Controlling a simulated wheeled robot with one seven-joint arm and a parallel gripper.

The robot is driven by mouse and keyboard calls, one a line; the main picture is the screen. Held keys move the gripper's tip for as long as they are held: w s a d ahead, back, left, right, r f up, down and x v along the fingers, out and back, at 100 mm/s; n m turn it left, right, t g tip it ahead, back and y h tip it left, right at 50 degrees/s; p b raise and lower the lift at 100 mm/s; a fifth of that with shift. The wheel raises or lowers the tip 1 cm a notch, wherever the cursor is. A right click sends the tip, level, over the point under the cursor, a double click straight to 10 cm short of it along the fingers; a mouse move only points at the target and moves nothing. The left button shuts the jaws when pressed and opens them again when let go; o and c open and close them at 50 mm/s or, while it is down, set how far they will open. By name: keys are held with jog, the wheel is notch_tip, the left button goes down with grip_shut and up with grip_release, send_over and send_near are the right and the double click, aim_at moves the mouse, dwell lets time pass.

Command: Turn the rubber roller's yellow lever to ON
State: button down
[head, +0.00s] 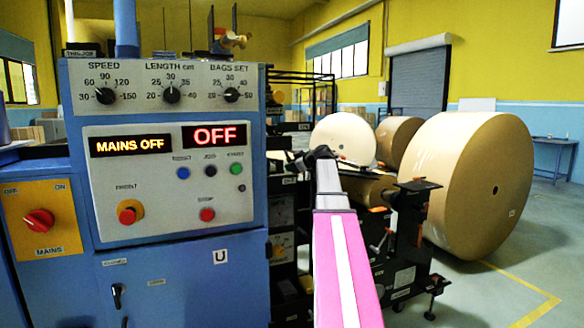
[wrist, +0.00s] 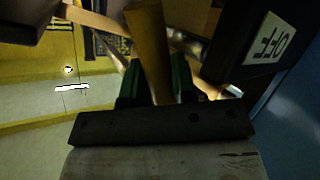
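The yellow lever (wrist: 150,45) shows in the wrist view as a thick yellow bar running from the top edge down between my green fingers. My gripper (wrist: 157,85) has a finger close on each side of the lever and looks shut on it. A plate reading OFF (wrist: 265,40) is to the right of the lever. In the head view my gripper (head: 322,153) is small, at the far end of my pink and grey arm, beside the black roller stand (head: 405,240). The lever cannot be made out there. No ON label shows in the wrist view.
A blue control cabinet (head: 185,290) stands left, with a display reading MAINS OFF (head: 130,146) and a red mains knob (head: 39,220). A large brown paper roll (head: 470,180) stands right of the stand. Open floor with a yellow line (head: 535,312) lies at the front right.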

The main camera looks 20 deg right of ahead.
jog(key=shift+d+r+n+h, duration=0.35)
jog(key=shift+d+n, duration=0.05)
jog(key=shift+d, duration=0.15)
jog(key=shift+d+r+n+h, duration=0.35)
jog(key=shift+d+n, duration=0.05)
jog(key=shift+d, duration=0.1)
jog(key=d+r+n+h, duration=0.4)
jog(key=r+h, duration=0.3)
jog(key=r, duration=0.2)
jog(key=shift+d+n+g, duration=0.15)
jog(key=shift+n+g, duration=0.25)
jog(key=shift+n, duration=0.4)
jog(key=shift+w+r, duration=0.15)
jog(key=c, duration=0.9)
grip_release()
jog(key=v, duration=1)
jog(key=shift+s+r, duration=0.15)
jog(key=shift+s, duration=0.2)
